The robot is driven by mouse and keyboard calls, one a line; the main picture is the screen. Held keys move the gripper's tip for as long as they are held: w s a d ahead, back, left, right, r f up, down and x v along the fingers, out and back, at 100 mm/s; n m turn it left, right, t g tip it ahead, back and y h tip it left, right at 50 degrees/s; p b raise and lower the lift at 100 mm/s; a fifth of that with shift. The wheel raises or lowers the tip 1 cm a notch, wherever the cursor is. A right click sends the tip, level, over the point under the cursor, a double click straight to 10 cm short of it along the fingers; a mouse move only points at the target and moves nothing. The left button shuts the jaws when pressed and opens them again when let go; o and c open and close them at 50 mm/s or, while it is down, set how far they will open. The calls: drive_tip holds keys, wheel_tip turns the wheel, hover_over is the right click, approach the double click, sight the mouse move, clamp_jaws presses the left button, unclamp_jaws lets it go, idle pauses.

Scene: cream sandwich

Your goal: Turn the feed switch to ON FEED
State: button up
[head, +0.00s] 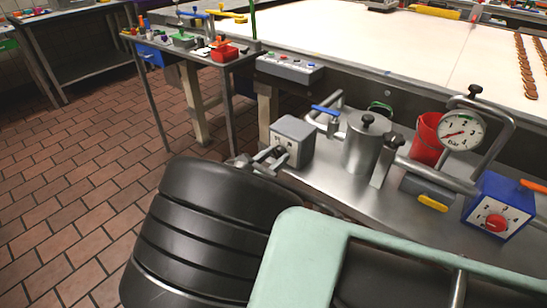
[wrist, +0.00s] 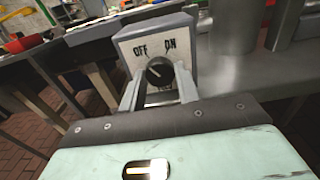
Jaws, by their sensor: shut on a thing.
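The feed switch is a small grey box (head: 293,141) at the left end of the steel shelf in the head view. In the wrist view its pale face (wrist: 140,50) carries OFF on the left and ON on the right. Below the words is a round black knob (wrist: 159,71) with a light mark; I cannot tell for sure which word the mark points to. My gripper (head: 268,158) is at the front of the box. In the wrist view my gripper (wrist: 158,88) has one finger on each side of the knob and is shut on it.
To the right on the shelf (head: 335,190) stand a steel pot (head: 366,145), a red bucket (head: 427,140), a pressure gauge (head: 461,131) on pipes and a blue box with a red dial (head: 497,207). A grey button box (head: 290,68) is behind. Tiled floor (head: 75,175) is open at left.

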drive_tip(key=shift+m, duration=0.3)
drive_tip(key=m+b, duration=0.2)
drive_tip(key=m, duration=0.4)
drive_tip(key=shift+f+m, duration=0.1)
drive_tip(key=shift+m, duration=0.2)
drive_tip(key=m+b, duration=0.2)
drive_tip(key=m, duration=0.4)
drive_tip(key=shift+m, duration=0.3)
drive_tip(key=o, duration=1)
drive_tip(key=shift+s+a, duration=0.1)
drive_tip(key=v, duration=1.7)
drive_tip(key=shift+s+a+b, duration=0.1)
drive_tip(key=shift+s+b, duration=0.05)
drive_tip(key=shift+b, duration=0.15)
